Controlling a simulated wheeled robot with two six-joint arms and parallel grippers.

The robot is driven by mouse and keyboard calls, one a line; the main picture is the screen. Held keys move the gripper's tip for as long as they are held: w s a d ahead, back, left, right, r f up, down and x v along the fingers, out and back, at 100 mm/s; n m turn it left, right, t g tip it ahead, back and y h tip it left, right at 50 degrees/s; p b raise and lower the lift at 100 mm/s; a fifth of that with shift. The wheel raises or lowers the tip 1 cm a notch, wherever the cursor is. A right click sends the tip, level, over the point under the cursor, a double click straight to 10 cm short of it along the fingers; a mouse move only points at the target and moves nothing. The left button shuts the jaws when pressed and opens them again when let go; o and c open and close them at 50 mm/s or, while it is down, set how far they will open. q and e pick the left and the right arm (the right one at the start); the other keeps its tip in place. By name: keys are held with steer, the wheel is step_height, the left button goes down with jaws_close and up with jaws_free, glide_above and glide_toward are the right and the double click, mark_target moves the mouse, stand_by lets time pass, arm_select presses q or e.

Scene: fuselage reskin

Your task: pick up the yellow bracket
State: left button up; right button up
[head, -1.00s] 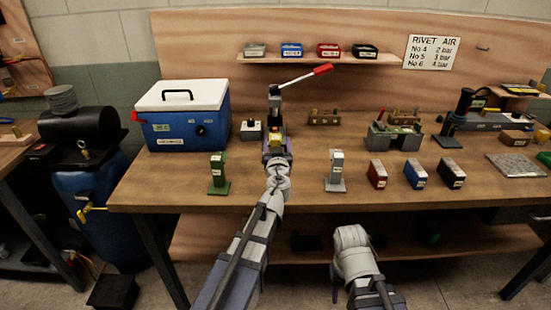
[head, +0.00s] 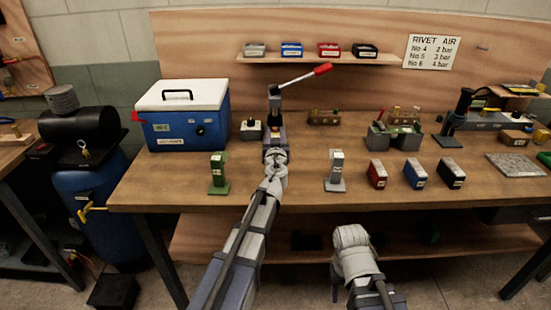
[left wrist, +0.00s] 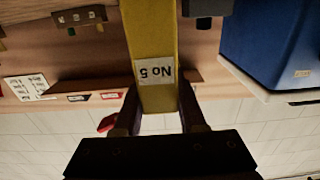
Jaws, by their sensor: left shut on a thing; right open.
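The yellow bracket (left wrist: 155,45) is a long yellow piece with a white "No 5" label in the left wrist view. My left gripper (left wrist: 160,100) is shut on it, with one dark finger along each side. In the head view my left gripper (head: 276,157) is over the middle of the bench, in front of the lever press. My own gripper and wrist mostly hide the bracket there. I cannot tell whether the bracket touches anything below. Only links of my right arm show at the bottom of the head view; its gripper fingers are hidden.
The lever press (head: 275,105) with a red handle stands behind my left gripper. A green stand (head: 218,175) and a grey stand (head: 336,172) flank it. A blue cooler (head: 183,115) is left. Red and blue boxes (head: 415,174) stand right. Bare bench (head: 300,195) lies in front.

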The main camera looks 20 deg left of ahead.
arm_select(q)
jaws_close()
stand_by(0.8)
